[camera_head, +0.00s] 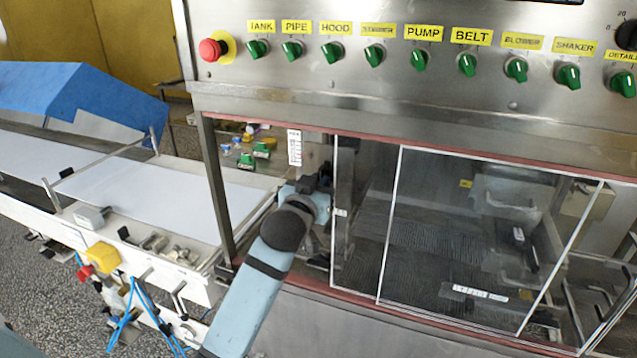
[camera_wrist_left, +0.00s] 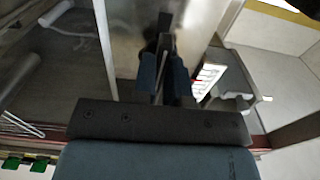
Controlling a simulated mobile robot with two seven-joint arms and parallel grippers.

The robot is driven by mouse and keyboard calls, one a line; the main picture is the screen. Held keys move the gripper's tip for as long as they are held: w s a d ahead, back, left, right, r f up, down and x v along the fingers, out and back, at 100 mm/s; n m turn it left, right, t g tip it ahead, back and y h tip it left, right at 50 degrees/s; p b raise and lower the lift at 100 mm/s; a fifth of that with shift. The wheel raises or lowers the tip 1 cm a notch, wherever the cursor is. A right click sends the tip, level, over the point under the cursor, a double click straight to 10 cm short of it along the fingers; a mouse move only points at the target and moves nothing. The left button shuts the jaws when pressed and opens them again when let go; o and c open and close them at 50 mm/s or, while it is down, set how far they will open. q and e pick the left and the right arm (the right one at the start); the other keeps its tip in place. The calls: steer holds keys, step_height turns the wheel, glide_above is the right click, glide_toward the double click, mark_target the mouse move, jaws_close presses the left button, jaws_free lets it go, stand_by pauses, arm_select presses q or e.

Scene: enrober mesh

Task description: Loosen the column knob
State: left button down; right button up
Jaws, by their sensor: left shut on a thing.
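My left gripper (camera_head: 326,178) reaches into the machine's opening, left of the clear window panels. In the left wrist view its two dark fingertips (camera_wrist_left: 164,68) are closed around a narrow dark part, which I take to be the column knob (camera_wrist_left: 164,45). The knob is mostly covered by the fingers, and how far it is turned cannot be seen. In the head view my own wrist hides it. A metal column plate (camera_wrist_left: 190,30) stands right behind the fingers. My right gripper is in neither view.
Clear window panels (camera_head: 470,235) close off the mesh belt area to the right. A steel frame post (camera_head: 217,190) and a white scale label (camera_head: 294,147) stand to the left. The control panel (camera_head: 400,75) with green switches overhangs above. A white conveyor belt (camera_head: 150,195) lies at left.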

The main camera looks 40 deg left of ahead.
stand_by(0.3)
arm_select(q)
steer(key=c, duration=1.2)
jaws_free()
steer(key=shift+o, duration=0.2)
steer(key=shift+s, duration=0.1)
steer(key=b+v, duration=0.2)
steer(key=v, duration=1.1)
steer(key=shift+s, duration=0.35)
